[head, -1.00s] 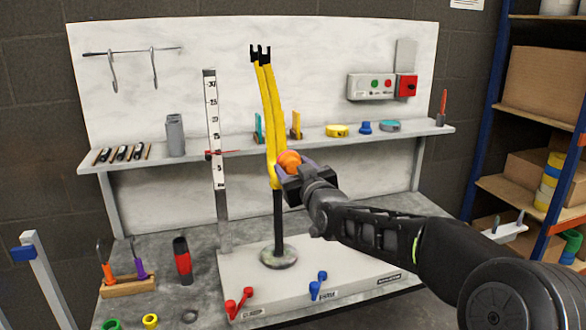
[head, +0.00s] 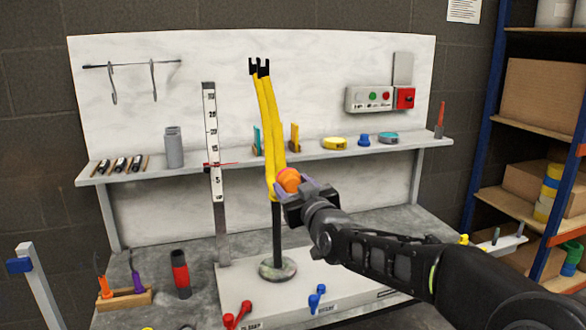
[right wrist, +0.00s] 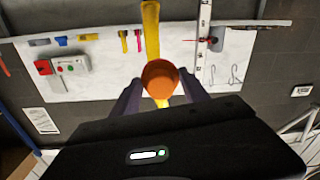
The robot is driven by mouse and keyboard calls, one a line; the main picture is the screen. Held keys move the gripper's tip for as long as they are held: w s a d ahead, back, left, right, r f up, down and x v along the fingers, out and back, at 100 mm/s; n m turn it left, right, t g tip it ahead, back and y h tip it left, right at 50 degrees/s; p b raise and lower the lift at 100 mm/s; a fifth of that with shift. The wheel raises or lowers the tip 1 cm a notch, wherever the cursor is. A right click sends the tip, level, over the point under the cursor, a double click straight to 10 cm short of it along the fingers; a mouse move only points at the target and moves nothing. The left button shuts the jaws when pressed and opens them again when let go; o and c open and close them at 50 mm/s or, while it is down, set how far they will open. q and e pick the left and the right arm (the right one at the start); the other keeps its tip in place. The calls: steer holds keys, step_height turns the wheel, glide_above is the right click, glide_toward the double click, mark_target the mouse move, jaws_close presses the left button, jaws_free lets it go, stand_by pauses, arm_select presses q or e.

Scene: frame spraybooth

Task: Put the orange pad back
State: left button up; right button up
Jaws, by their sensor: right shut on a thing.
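An orange round, short cylinder-like pad (head: 288,179) is between the fingers of my right gripper (head: 292,190). It also shows in the right wrist view (right wrist: 160,78), with a dark finger on each side. The right gripper is shut on it, in front of the lower end of a yellow two-bladed frame part (head: 268,130). I cannot tell whether the pad touches the yellow part. That part stands upright on a dark post with a round foot (head: 277,269). My left gripper is not in view.
A grey shelf (head: 225,163) behind carries small tools, including an upright orange-yellow piece (head: 295,138) and a yellow tape (head: 335,143). A white measuring post (head: 212,150) stands left of the yellow part. Red (head: 236,314) and blue (head: 317,297) clamps lie on the board in front.

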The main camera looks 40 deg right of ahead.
steer(key=a+f+n+y, duration=0.3)
steer(key=a+f+y, duration=0.2)
steer(key=a+f, duration=0.4)
steer(key=a+f+n+y, duration=0.3)
steer(key=a+f, duration=0.6)
steer(key=a, duration=0.8)
steer(key=shift+w+a+f+n+y, duration=0.3)
steer(key=shift+n+y, duration=0.1)
steer(key=shift+y, duration=0.8)
